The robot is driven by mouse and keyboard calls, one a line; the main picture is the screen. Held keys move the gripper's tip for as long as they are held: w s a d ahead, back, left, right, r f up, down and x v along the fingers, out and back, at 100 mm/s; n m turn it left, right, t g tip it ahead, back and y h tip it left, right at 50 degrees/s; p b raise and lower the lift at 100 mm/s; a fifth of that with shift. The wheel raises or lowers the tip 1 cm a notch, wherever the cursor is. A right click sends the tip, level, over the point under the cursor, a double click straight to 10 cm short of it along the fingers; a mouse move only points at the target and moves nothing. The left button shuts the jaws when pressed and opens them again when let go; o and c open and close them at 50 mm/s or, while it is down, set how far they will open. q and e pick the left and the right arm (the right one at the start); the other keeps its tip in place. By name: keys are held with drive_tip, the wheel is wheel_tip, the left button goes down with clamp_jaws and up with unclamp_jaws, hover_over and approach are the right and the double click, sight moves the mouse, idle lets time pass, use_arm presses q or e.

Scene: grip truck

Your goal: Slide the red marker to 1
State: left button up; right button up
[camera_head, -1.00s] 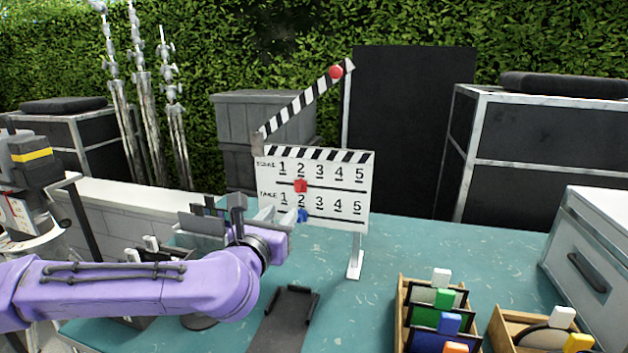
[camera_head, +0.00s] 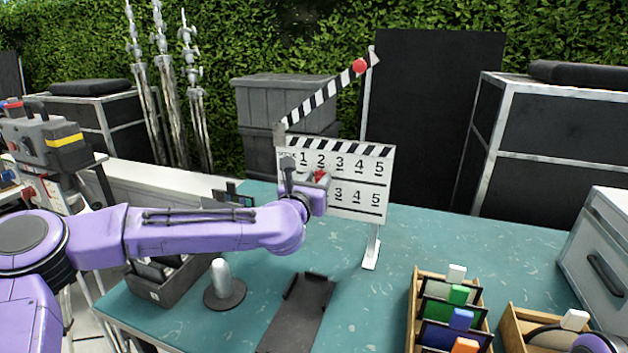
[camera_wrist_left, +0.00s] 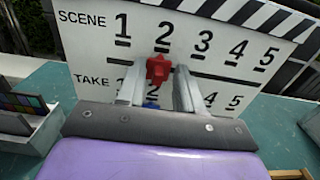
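The white clapperboard (camera_head: 345,208) stands upright on the table, with a SCENE row above a TAKE row, each numbered 1 to 5. The red marker (camera_wrist_left: 157,69) sits just below the scene row's 2, and it shows partly in the head view (camera_head: 321,176). A blue marker (camera_wrist_left: 152,104) is lower, partly hidden by my gripper. My left gripper (camera_wrist_left: 160,80) is at the board with one finger on each side of the red marker. The fingers are apart, with a gap visible at the right finger.
A striped clapper arm (camera_head: 325,97) with a red knob rises above the board. A dark holder (camera_head: 298,315) and a grey cylinder on a round base (camera_head: 221,285) are in front. Wooden boxes (camera_head: 413,310) stand at the right. Teal table (camera_head: 365,310) is clear between them.

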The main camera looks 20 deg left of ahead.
sight(302, 171)
use_arm(q)
clamp_jaws()
drive_tip(key=a+b, duration=0.1)
drive_tip(key=a, duration=0.4)
drive_tip(key=shift+w, duration=0.1)
drive_tip(key=shift+o, duration=0.9)
unclamp_jaws()
drive_tip(key=shift+a, duration=0.2)
drive_tip(key=shift+s, duration=0.25)
drive_tip(key=s+b, duration=0.2)
drive_tip(key=s, duration=0.8)
drive_tip(key=shift+s+a, duration=0.15)
